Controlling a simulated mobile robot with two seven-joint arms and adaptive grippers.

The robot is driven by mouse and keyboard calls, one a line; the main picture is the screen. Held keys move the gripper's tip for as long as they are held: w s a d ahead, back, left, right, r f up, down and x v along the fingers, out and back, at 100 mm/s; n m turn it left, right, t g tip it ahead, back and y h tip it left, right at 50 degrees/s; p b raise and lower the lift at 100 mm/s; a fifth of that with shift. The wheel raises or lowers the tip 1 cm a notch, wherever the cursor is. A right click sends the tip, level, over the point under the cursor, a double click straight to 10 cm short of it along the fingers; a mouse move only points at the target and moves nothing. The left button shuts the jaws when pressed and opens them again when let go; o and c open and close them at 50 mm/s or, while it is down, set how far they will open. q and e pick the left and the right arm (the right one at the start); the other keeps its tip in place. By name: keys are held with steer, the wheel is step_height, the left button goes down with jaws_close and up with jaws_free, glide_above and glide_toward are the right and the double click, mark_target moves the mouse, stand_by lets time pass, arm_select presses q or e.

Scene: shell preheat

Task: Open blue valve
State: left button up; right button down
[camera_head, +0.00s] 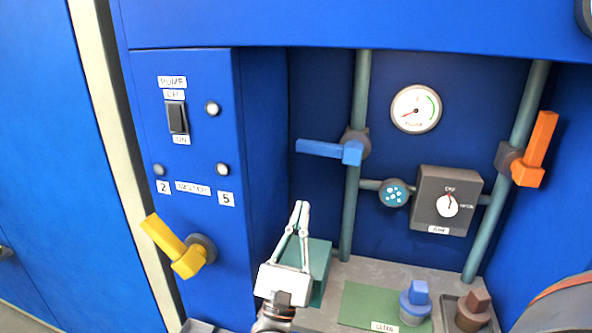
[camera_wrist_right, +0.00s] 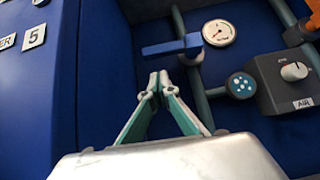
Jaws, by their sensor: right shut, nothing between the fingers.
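The blue valve handle (camera_head: 330,150) sits on a vertical grey-green pipe in the head view. Its lever lies horizontally, across the pipe, and points left. It also shows in the right wrist view (camera_wrist_right: 172,48), beyond the fingertips. My right gripper (camera_head: 301,205) is below and a little left of the blue handle, pointing up, apart from it. Its fingers are shut with nothing between them; they also show in the right wrist view (camera_wrist_right: 158,80). My left gripper is not in view.
An orange valve handle (camera_head: 538,148) stands on the right pipe. A yellow handle (camera_head: 175,247) is on the left panel. A gauge (camera_head: 416,109) and a grey air box (camera_head: 447,203) are right of the blue valve. A teal block (camera_head: 318,262) is behind my right gripper. Blue and brown knobbed pieces (camera_head: 415,302) stand on the shelf.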

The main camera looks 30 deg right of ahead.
mark_target(329, 150)
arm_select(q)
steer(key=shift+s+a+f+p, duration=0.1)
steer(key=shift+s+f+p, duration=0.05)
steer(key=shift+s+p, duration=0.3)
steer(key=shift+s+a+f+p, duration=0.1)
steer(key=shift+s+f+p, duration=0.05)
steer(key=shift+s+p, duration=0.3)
arm_select(e)
steer(key=x, duration=1)
steer(key=shift+s+r, duration=0.2)
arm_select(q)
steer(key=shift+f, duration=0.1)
